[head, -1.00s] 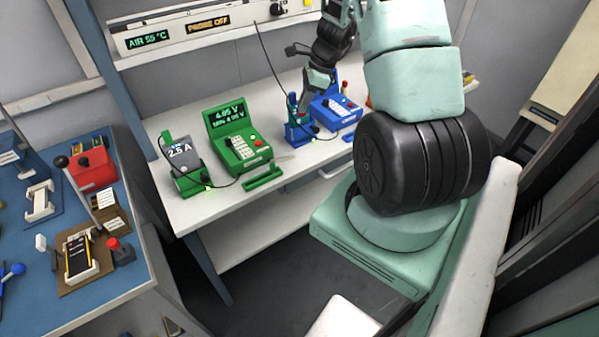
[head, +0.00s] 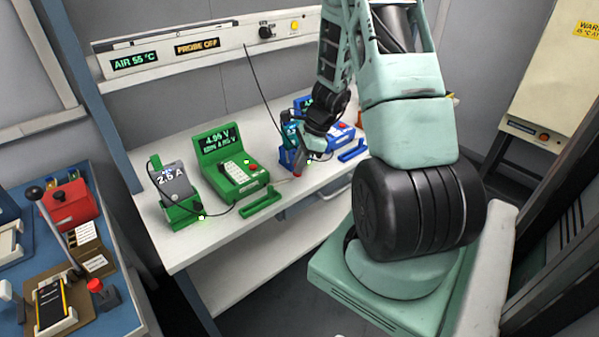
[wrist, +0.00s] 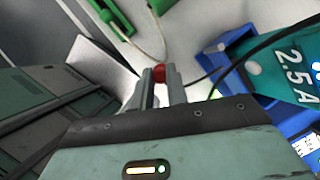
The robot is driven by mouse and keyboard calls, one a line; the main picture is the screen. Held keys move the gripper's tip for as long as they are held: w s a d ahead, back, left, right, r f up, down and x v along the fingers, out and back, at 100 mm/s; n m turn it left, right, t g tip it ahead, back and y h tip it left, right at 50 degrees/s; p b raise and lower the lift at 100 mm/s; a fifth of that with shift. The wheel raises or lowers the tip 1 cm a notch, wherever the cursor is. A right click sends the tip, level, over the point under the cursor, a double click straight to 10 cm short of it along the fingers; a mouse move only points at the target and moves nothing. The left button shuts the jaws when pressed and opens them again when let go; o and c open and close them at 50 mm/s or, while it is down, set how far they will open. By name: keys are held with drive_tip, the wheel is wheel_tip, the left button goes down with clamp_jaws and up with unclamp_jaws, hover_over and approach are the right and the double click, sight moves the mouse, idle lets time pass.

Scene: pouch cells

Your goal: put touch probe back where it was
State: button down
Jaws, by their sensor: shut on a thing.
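My gripper (wrist: 160,85) is shut on a small red piece, which I take to be the touch probe (wrist: 158,72); only its red part shows clearly between the fingertips. In the head view my gripper (head: 299,163) is low over the bench, in front of the blue cell holder, with the red piece (head: 297,173) below it. The green meter (head: 229,178) reads about 4 V. The panel sign (head: 197,46) says PROBE OFF.
A green holder (head: 180,211) with a grey 2.5 A cell (head: 173,181) stands left. The blue holder (head: 287,158) with a teal 2.5 A cell (wrist: 290,80) and the blue meter (head: 338,138) are close by my gripper.

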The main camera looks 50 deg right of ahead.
drive_tip(key=shift+f, duration=1.6)
drive_tip(key=shift+f, duration=0.2)
drive_tip(key=c, duration=1.4)
unclamp_jaws()
drive_tip(key=shift+r, duration=0.1)
